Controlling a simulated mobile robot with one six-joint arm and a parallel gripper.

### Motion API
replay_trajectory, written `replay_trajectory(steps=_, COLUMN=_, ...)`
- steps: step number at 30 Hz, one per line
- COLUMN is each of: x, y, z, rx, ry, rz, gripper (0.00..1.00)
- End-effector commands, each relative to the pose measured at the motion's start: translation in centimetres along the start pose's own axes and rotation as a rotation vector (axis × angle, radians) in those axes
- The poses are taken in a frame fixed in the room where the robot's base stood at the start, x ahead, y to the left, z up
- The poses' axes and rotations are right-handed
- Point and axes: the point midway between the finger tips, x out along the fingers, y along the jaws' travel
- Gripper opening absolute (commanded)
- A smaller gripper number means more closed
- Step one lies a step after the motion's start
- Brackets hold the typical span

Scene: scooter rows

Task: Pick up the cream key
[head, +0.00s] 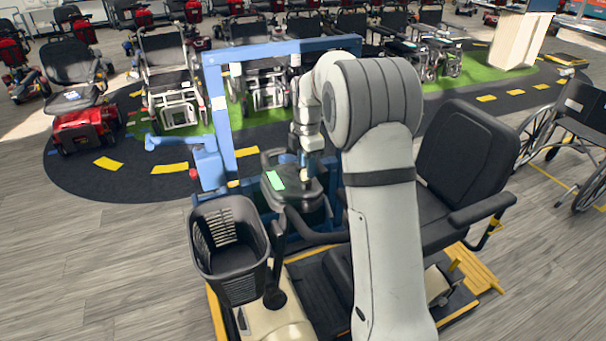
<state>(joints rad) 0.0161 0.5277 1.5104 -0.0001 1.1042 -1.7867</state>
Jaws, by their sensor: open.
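I cannot make out the cream key; it may be too small or hidden behind my arm. My gripper (305,163) points down just over a dark console (300,198) with a light green panel (276,180). The gripper is open. Its fingertips are small here and partly blend into the console, so I cannot tell whether they touch anything. My arm covers much of the area to the right of the console.
A blue frame (216,110) stands around the console. A black basket (229,262) is at the front left, and a black seat (466,150) is to the right. Scooters and wheelchairs line the back. Grey floor (110,260) is clear at the left.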

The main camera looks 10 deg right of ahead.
Motion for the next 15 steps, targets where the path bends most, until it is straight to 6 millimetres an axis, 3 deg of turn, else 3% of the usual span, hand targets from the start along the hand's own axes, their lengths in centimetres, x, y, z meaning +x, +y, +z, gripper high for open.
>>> replay_trajectory(steps=6, x=2.3, y=-0.1, z=0.0, rx=0.001, ry=0.000, rz=0.000, gripper=0.42)
replay_trajectory(steps=13, x=2.5, y=-0.1, z=0.0, rx=0.002, ry=0.000, rz=0.001, gripper=0.42)
replay_trajectory(steps=15, x=2.5, y=-0.1, z=0.0, rx=0.002, ry=0.000, rz=0.001, gripper=0.37)
